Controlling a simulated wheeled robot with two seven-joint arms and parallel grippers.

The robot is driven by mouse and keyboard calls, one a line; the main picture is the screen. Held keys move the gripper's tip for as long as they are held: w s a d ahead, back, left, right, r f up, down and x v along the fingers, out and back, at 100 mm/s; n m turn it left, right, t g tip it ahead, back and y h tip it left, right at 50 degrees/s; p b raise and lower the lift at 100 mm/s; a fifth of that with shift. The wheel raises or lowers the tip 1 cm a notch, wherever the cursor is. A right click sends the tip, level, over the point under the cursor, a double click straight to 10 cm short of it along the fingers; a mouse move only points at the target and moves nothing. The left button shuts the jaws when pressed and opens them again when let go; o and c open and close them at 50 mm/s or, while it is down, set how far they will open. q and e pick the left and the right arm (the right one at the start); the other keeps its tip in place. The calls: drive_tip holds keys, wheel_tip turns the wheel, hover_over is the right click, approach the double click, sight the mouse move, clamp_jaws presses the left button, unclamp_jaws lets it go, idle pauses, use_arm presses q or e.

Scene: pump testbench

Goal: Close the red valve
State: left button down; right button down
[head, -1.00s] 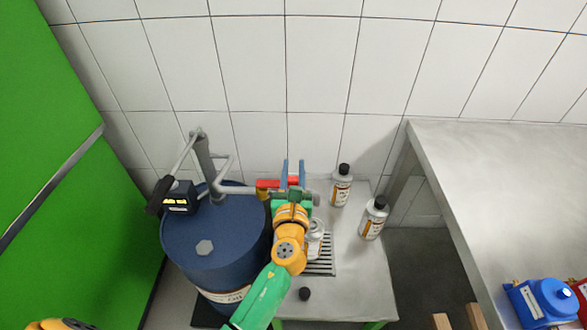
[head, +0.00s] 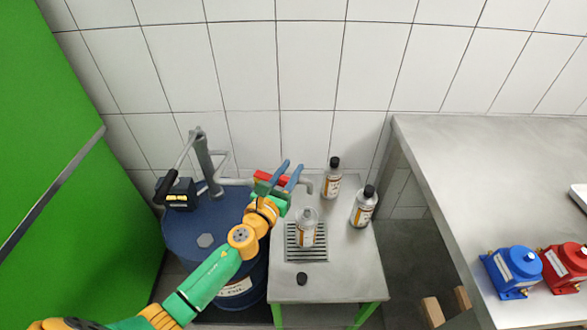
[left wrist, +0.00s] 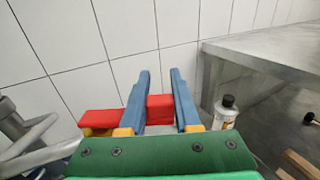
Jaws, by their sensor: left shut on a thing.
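The red valve (head: 264,176) shows as a red handle on the grey pipe (head: 236,182) above the side of the blue drum (head: 190,236). My left gripper (head: 292,166) reaches over it from the front, its two blue fingers slanting up to the right. In the left wrist view the red handle (left wrist: 160,104) lies between the fingers, and a red part (left wrist: 99,118) also sticks out left of them. The gripper (left wrist: 160,73) is shut on the handle. The gripper body hides part of the valve and pipe. My right gripper is not in view.
A bottle (head: 306,228) stands on the grate under the spout. Two bottles (head: 332,180) (head: 364,207) stand behind it on the small table (head: 345,272), and a black cap (head: 302,279) lies in front. A larger table at the right holds blue and red pumps (head: 513,271) (head: 564,266).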

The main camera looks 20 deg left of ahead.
use_arm(q)
drive_tip(key=m+h, duration=0.1)
drive_tip(key=s+m+h+b, duration=0.1)
drive_tip(key=shift+s+f+g+h, duration=0.1)
drive_tip(key=shift+f+g+h, duration=0.2)
drive_tip(key=shift+h, duration=0.1)
drive_tip(key=s+m+g+h+b, duration=0.1)
drive_tip(key=m+g+h+b, duration=0.1)
drive_tip(key=b, duration=0.3)
drive_tip(key=s+m+g+h+b, duration=0.2)
drive_tip(key=m+g+h+b, duration=0.1)
drive_tip(key=h+b, duration=0.2)
drive_tip(key=s+a+m+g+h+b, duration=0.1)
drive_tip(key=s+m+g+h+b, duration=0.1)
drive_tip(key=b, duration=0.4)
drive_tip(key=shift+s+r+m+h, duration=0.25)
drive_tip(key=shift+m+h, duration=0.35)
drive_tip(key=shift+h, duration=0.2)
drive_tip(key=c, duration=0.6)
unclamp_jaws()
drive_tip(key=shift+w, duration=0.1)
